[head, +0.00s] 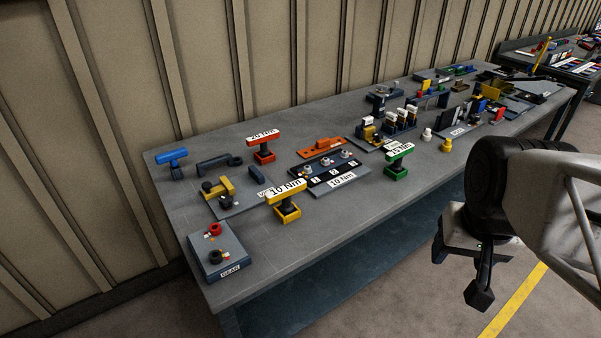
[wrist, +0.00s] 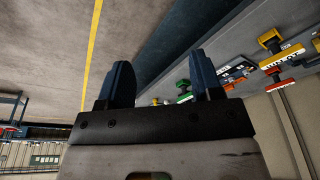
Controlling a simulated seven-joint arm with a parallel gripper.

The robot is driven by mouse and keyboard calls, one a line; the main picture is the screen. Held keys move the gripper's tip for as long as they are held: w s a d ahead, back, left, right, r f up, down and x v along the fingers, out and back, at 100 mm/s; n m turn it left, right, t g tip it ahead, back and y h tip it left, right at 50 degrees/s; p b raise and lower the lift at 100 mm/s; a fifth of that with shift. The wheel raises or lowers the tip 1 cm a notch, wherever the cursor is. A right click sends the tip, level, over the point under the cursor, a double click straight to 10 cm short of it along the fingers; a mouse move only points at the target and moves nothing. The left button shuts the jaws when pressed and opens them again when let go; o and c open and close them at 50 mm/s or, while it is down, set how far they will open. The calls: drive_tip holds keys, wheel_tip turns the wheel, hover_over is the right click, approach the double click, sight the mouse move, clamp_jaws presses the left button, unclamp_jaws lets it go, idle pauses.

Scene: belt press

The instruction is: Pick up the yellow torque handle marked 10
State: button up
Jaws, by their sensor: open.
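The yellow torque handle (head: 288,210) stands upright near the front edge of the bench, toward its left end. A white label reading 10 Nm lies along its top bar. It also shows upside down in the wrist view (wrist: 270,37), at the upper right. My gripper (head: 479,275) hangs in front of the bench, over the floor, well to the right of the handle and apart from it. In the wrist view my gripper (wrist: 161,75) has its two dark fingers spread with nothing between them.
A green handle marked 15 Nm (head: 397,165) and a red one marked 20 Nm (head: 264,146) stand nearby. A dark plate labelled 10 Nm (head: 342,180) lies right of the yellow handle. A grey gear box (head: 219,254) sits at the left end. The front strip beside the handle is clear.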

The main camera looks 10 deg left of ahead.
drive_tip(key=w+a+m, duration=0.2)
drive_tip(key=w+a, duration=0.5)
drive_tip(key=w, duration=0.5)
drive_tip(key=m+g, duration=0.3)
drive_tip(key=m, duration=0.3)
hover_over(285, 187)
drive_tip(key=f, duration=1.2)
drive_tip(key=shift+d+f, duration=0.1)
drive_tip(key=shift+d, duration=0.25)
drive_tip(key=shift+w+a+f, duration=0.1)
drive_tip(key=shift+a+f, duration=0.1)
drive_tip(key=shift+a, duration=0.15)
drive_tip(key=shift+f, duration=1.3)
drive_tip(key=shift+f, duration=0.1)
